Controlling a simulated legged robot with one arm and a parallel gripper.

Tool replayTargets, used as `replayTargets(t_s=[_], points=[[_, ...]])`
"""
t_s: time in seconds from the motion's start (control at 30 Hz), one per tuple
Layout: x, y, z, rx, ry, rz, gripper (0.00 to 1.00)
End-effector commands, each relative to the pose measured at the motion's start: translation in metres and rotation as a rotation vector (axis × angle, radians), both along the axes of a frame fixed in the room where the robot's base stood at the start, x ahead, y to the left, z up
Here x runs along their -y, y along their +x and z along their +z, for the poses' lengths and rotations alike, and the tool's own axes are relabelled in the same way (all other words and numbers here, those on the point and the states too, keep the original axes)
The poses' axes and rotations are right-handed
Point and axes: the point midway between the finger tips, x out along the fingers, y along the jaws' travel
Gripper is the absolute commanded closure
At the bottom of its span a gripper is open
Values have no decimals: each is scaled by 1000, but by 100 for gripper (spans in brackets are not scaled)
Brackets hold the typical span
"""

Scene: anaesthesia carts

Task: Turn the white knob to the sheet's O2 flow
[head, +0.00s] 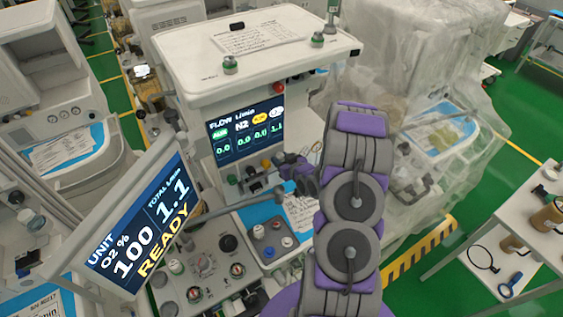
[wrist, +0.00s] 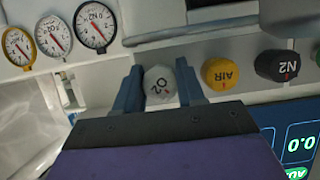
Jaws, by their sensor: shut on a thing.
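In the wrist view, the white knob (wrist: 159,79) marked O2 sits between the two blue fingers of my gripper (wrist: 160,92), which is shut on it. In the head view my gripper (head: 291,174) is at the panel under the flow display (head: 245,130); the white knob cannot be made out there. The display's rightmost value reads 1.1. The tilted screen (head: 140,222) shows O2 % 100, total 1.1 and READY. A written sheet (head: 257,40) lies on the cart top and another paper (head: 300,212) lies on the lower shelf; their writing is too small to read.
The yellow AIR knob (wrist: 220,73) and black N2 knob (wrist: 277,65) are right of the white knob in the wrist view. Several round gauges (wrist: 94,24) are at the upper left. A plastic-covered machine (head: 420,70) stands to the right in the head view.

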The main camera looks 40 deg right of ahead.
Motion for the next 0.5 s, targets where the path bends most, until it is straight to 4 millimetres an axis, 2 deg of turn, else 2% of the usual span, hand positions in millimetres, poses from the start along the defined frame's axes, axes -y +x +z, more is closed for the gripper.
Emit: replayTargets(t_s=[0.37,0.4,0.5], points=[[-1,-1,-3,-8,-1,-1,92],[-1,-1,-3,-8,-1,-1,58],[-1,-1,-2,-6,-1,-1,52]])
